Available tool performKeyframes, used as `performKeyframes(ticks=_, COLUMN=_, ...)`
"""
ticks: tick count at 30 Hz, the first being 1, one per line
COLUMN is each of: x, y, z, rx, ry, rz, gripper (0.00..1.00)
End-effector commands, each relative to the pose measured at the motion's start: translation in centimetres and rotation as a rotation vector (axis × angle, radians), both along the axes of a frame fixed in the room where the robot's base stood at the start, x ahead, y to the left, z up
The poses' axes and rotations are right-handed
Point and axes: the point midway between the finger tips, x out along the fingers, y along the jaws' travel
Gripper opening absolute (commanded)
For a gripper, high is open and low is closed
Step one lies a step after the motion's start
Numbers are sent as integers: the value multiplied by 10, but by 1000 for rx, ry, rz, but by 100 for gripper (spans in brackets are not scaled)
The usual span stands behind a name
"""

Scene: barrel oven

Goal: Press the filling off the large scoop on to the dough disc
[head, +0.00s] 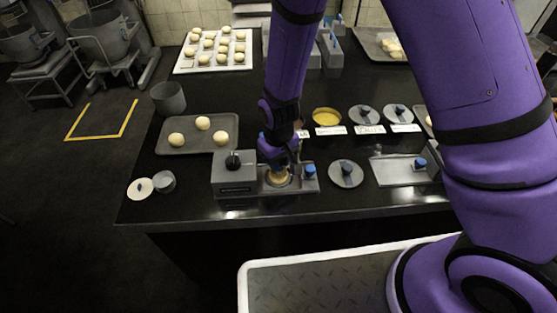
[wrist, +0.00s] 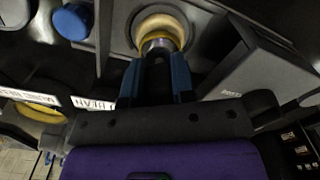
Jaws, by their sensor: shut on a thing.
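The dough disc (head: 278,180) sits pale in the round recess of a grey press-like station at the counter's front. In the wrist view the dough (wrist: 160,22) shows as a pale ring within that recess. My gripper (wrist: 155,78) is shut, its blue fingers on the large scoop (wrist: 157,45), whose grey metal part shows between and beyond the fingertips. The scoop is over the dough, with a yellow band, perhaps filling, around its end. Whether they touch is hidden. In the head view my gripper is directly above the station, and the scoop is mostly hidden.
A grey box with a black knob (head: 233,161) stands left of the recess, and a blue knob (head: 310,171) right. A yellow-filled bowl (head: 326,117), lidded containers (head: 363,115) and label cards are behind. A tray with dough balls (head: 190,146) lies left.

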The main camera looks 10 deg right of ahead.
Motion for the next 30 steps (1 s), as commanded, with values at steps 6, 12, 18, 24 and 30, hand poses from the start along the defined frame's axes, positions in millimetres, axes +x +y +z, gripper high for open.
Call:
performKeyframes(ticks=6, x=0, y=0, z=-2, rx=0, ry=0, rz=0, gripper=3)
performKeyframes(ticks=12, x=0, y=0, z=-4, rx=0, ry=0, rz=0, gripper=3)
performKeyframes(ticks=18, x=0, y=0, z=-6, rx=0, ry=0, rz=0, gripper=3)
performKeyframes(ticks=24, x=0, y=0, z=-8, rx=0, ry=0, rz=0, gripper=3)
performKeyframes(ticks=30, x=0, y=0, z=-10, rx=0, ry=0, rz=0, gripper=3)
